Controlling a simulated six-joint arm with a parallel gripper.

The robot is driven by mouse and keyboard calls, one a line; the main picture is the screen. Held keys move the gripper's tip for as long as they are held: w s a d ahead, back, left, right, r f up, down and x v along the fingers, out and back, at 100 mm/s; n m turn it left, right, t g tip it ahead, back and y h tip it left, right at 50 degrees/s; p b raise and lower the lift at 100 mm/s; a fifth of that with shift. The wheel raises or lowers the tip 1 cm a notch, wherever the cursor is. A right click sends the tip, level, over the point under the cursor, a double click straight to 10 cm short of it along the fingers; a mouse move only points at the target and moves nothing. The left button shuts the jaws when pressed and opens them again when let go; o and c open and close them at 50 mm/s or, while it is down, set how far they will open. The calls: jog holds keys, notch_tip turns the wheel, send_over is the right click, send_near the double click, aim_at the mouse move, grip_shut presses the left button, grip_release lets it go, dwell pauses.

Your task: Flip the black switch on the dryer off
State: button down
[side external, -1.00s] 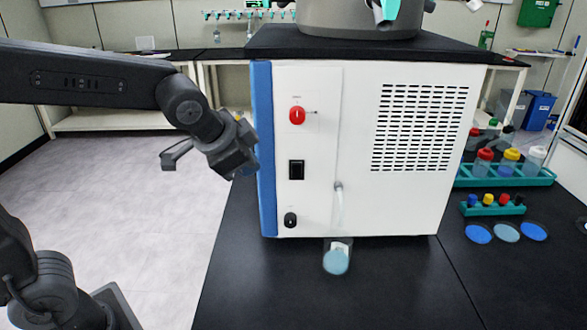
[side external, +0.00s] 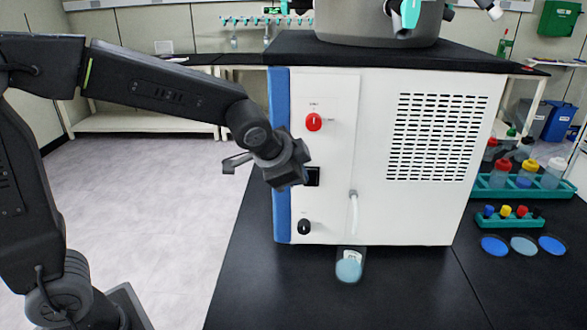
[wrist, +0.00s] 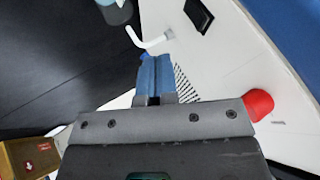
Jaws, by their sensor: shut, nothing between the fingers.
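The black switch (side external: 313,177) is a small rectangle on the white front of the dryer (side external: 375,215), between a red knob (side external: 314,122) above and a black knob (side external: 304,227) below. My gripper (side external: 290,170) is in front of the panel and overlaps the switch's left edge in the side view. The gap to the panel cannot be judged. In the wrist view the switch (wrist: 199,14) is at the top, up and right of my gripper's blue fingertips (wrist: 154,62). The fingers are together and empty. Which way the switch is tipped cannot be told.
A white tube (side external: 354,212) hangs from the panel above a blue-bottomed container (side external: 349,268). Teal racks (side external: 510,220) with bottles and tubes stand right of the dryer. Black bench in front is mostly clear.

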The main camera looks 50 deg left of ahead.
aim_at(314, 172)
jog(key=w+a+f, duration=0.3)
jog(key=w+f, duration=0.1)
jog(key=w, duration=0.2)
jog(key=shift+w+a, duration=0.15)
jog(key=shift+w, duration=0.2)
jog(key=shift+f, duration=0.1)
jog(key=shift+w+a, duration=0.2)
jog(key=shift+a, duration=0.05)
jog(key=shift+r, duration=0.25)
jog(key=shift+r, duration=0.65)
